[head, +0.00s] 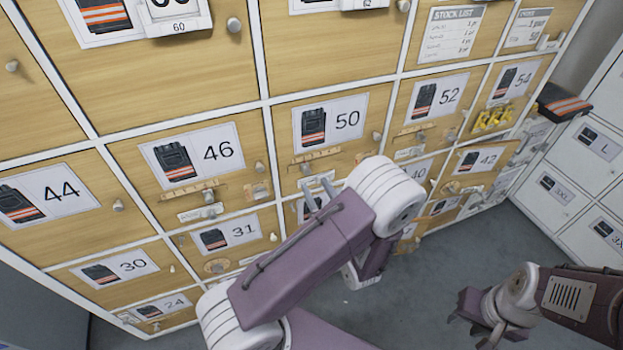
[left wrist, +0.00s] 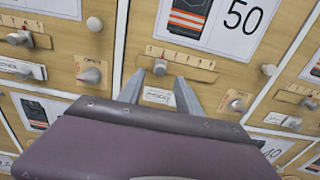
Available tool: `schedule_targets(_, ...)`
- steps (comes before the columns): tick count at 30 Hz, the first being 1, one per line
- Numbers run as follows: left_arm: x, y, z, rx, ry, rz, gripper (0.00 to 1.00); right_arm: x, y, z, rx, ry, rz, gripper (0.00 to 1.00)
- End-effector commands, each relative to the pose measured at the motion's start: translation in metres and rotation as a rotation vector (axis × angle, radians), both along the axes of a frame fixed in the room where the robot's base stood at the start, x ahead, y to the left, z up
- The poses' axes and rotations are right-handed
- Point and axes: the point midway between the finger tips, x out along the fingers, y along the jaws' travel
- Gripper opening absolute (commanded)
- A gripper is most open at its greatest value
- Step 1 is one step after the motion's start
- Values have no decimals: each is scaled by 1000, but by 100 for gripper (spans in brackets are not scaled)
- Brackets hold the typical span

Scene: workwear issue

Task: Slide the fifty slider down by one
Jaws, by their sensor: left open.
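The door marked 50 (head: 347,119) carries a pale scale strip with ticks, the fifty slider (head: 316,157). In the left wrist view the scale (left wrist: 195,61) is just beyond my fingertips. A small grey knob (left wrist: 160,66) shows at its lower edge, roughly between the fingertips. My left gripper (head: 318,187) is open just below the scale; its two fingers also show in the left wrist view (left wrist: 158,88). I cannot tell whether they touch the knob. My right gripper (head: 478,308) hangs over the floor at lower right, away from the cabinet; its jaw opening is unclear.
Neighbouring doors 46 (head: 217,151) and 52 (head: 448,96) have similar strips. A round knob (left wrist: 92,75) and another knob (left wrist: 235,102) stick out near my left fingers. A white locker (head: 567,190) stands at the right. Grey floor (head: 450,262) is clear below.

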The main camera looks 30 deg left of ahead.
Motion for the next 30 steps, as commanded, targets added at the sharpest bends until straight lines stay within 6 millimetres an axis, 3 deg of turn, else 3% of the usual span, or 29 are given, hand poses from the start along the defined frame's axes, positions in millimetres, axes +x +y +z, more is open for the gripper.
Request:
schedule_targets(3,-16,-19,0,0,0,-6,41,0,0,1,0,0,0,35)
schedule_targets(7,-26,-30,0,-1,0,-2,41,0,0,1,0,0,0,35)
schedule_targets(24,-29,-28,3,-2,-1,11,41,0,0,4,0,0,0,35)
schedule_targets(26,-29,-16,20,-15,-17,50,41,0,0,15,0,0,0,35)
schedule_targets(29,-30,22,80,-85,-121,180,41,0,0,42,0,0,0,35)
schedule_targets(30,-42,45,106,-117,-171,277,41,0,0,52,0,0,0,35)
